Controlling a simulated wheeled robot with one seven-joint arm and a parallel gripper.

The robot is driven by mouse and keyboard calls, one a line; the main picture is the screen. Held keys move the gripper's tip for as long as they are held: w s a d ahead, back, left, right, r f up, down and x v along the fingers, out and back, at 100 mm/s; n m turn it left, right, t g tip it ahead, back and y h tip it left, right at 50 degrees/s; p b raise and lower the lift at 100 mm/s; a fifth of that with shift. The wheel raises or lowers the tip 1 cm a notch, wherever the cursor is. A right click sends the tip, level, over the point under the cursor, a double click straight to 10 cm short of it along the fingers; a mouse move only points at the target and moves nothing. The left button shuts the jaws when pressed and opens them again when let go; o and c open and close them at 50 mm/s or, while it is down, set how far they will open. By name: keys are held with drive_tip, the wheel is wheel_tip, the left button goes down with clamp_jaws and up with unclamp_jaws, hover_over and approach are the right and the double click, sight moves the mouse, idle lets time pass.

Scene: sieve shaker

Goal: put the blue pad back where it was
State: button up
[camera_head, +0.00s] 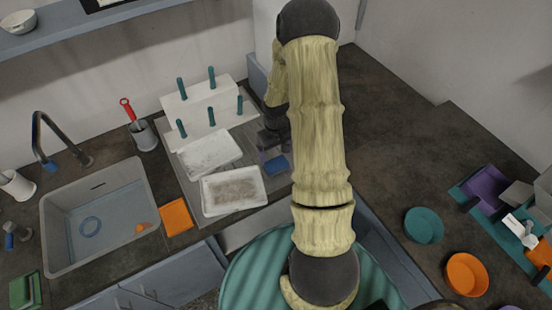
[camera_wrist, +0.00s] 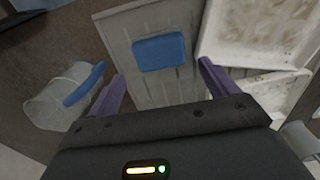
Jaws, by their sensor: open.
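The blue pad (camera_head: 277,164) lies flat near the right edge of the grey grooved board (camera_head: 182,168), beside the white trays. In the wrist view the blue pad (camera_wrist: 160,52) shows whole, ahead of my fingers, with bare board around it. My gripper (camera_wrist: 164,82) has its two purple fingers spread wide, with nothing between them.
Two white trays, one clean-looking (camera_head: 208,150) and one brown-stained (camera_head: 233,192), lie left of the pad. A white rack with teal posts (camera_head: 195,106) stands behind. A grey container with a blue handle (camera_wrist: 55,100) is left in the wrist view. An orange pad (camera_head: 177,216) lies beside the sink (camera_head: 60,235).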

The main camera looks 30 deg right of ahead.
sight(275, 163)
drive_tip(key=shift+r+b, duration=0.3)
drive_tip(key=shift+r, duration=2.35)
drive_tip(key=s+a+r+t, duration=0.2)
drive_tip(key=s+a+r, duration=1)
drive_tip(key=a+r, duration=0.1)
drive_tip(key=shift+s+a+r+t, duration=0.3)
drive_tip(key=shift+s+r, duration=0.1)
drive_tip(key=shift+r, duration=0.15)
